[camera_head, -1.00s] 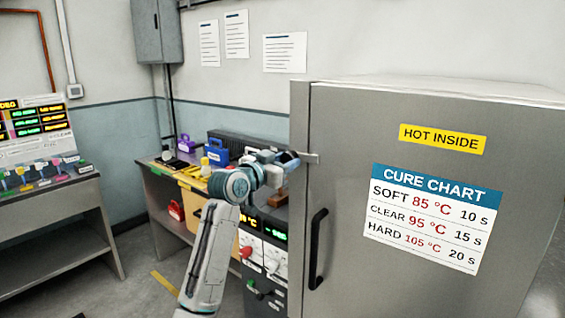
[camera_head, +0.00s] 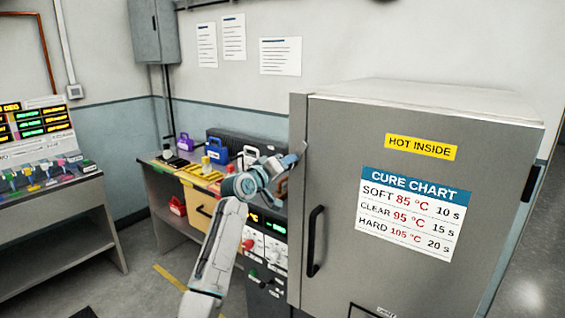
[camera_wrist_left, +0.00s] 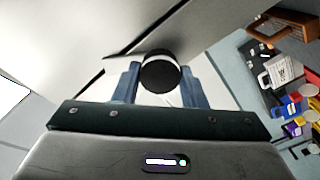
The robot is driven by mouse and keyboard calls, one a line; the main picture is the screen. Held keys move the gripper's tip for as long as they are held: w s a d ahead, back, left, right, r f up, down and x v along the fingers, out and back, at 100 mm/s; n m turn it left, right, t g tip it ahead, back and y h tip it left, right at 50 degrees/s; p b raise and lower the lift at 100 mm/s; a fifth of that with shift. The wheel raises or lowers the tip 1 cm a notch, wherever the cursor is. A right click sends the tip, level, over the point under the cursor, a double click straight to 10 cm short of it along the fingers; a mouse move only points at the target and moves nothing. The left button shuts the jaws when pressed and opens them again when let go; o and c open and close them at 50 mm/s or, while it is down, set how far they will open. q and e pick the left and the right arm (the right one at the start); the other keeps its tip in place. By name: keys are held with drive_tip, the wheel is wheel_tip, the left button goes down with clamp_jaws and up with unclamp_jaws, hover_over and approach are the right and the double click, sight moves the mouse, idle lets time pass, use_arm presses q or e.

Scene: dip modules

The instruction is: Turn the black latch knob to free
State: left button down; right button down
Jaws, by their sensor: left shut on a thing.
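The black latch knob (camera_wrist_left: 160,72) shows in the left wrist view as a round black cylinder with a pale band, beside a grey panel. My left gripper (camera_wrist_left: 160,88) has one blue-grey finger on each side of the knob and is shut on it. The knob is hidden behind the gripper there. My right gripper is out of view.
The cabinet door has a black vertical handle (camera_head: 316,240) and a cure chart (camera_head: 408,212). A control panel with dials (camera_head: 265,250) is below my left arm. A workbench (camera_head: 165,170) with coloured boxes stands behind, and a display table (camera_head: 50,200) at the left.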

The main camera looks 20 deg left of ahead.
use_arm(q)
drive_tip(key=shift+n+p, duration=2.6)
drive_tip(key=shift+n, duration=0.7)
drive_tip(key=c, duration=0.9)
unclamp_jaws()
